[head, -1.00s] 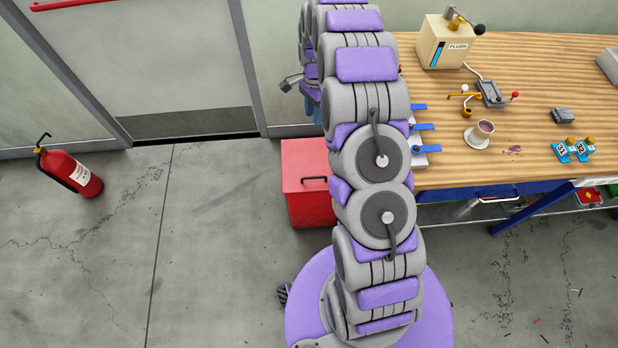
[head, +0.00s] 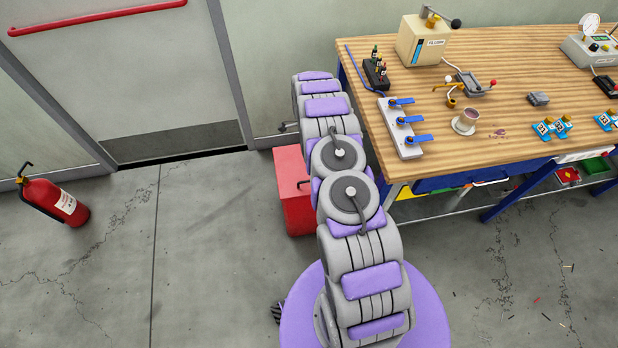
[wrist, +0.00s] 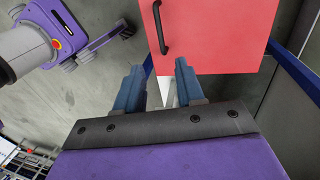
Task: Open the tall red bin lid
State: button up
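The tall red bin (head: 293,190) stands on the floor at the left end of the workbench, its lid closed. In the head view my arm hides its right part. A dark bar handle (head: 312,182) shows on its top. In the wrist view the red lid (wrist: 210,35) fills the upper middle, with the black handle (wrist: 160,28) along its left edge. My gripper (wrist: 158,75) has its two blue-grey fingers spread apart, with nothing between them. In the head view my arm hides the gripper.
A fire extinguisher (head: 55,200) stands at the far left by a door (head: 130,75). The floor left of the bin is clear.

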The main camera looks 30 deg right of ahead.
jog(key=s+f+b, duration=0.1)
jog(key=f, duration=0.8)
jog(key=s+f+b, duration=0.1)
jog(key=f, duration=0.4)
jog(key=shift+s+a+f+b, duration=0.15)
jog(key=shift+s+a+b, duration=0.15)
jog(key=shift+a, duration=0.05)
grip_shut()
